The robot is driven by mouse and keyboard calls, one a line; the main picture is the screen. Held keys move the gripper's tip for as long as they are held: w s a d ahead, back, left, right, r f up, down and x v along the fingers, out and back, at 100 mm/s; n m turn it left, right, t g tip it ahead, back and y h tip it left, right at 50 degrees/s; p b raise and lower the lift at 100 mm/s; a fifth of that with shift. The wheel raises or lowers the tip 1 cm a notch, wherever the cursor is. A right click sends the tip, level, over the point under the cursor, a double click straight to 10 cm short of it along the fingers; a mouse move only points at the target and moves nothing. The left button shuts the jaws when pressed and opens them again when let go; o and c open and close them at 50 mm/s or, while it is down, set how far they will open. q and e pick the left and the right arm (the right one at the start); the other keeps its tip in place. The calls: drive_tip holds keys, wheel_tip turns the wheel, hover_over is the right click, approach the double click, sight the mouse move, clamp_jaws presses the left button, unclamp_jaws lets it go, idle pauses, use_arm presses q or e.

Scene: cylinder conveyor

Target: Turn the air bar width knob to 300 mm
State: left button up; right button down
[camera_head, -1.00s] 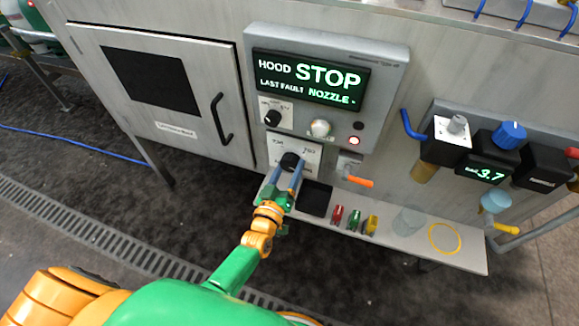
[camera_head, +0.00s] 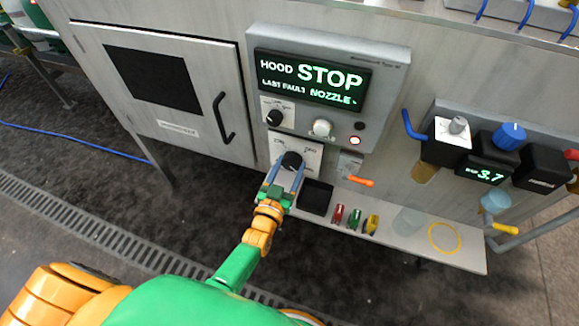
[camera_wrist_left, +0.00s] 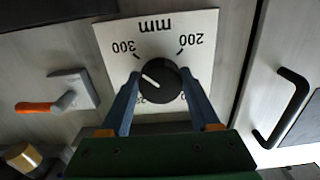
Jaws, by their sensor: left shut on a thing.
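The air bar width knob (camera_head: 291,160) is a black round knob on a white dial plate (camera_head: 311,151) below the display. In the left wrist view, upside down, the knob (camera_wrist_left: 160,82) has a white pointer line aimed left and slightly up, just short of the tick by the 300 label. The 200 label is at upper right; the lower labels are partly hidden. My left gripper (camera_head: 287,172) is shut on the knob, with one blue-grey finger on each side, as the left wrist view also shows (camera_wrist_left: 160,85). My right gripper is not in view.
A smaller black knob (camera_head: 274,117) sits above, beside a whitish button (camera_head: 322,128). An orange-handled lever (camera_head: 361,181) is close to the right. A shelf (camera_head: 459,258) below holds a black tray (camera_head: 315,198) and coloured clips. A cabinet door handle (camera_head: 222,118) is to the left.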

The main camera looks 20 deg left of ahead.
use_arm(q)
drive_tip(key=o, duration=1.4)
drive_tip(key=shift+c, duration=0.2)
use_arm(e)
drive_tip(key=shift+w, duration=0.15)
use_arm(q)
drive_tip(key=s+p, duration=0.2)
drive_tip(key=s, duration=0.5)
drive_tip(key=shift+a, duration=0.15)
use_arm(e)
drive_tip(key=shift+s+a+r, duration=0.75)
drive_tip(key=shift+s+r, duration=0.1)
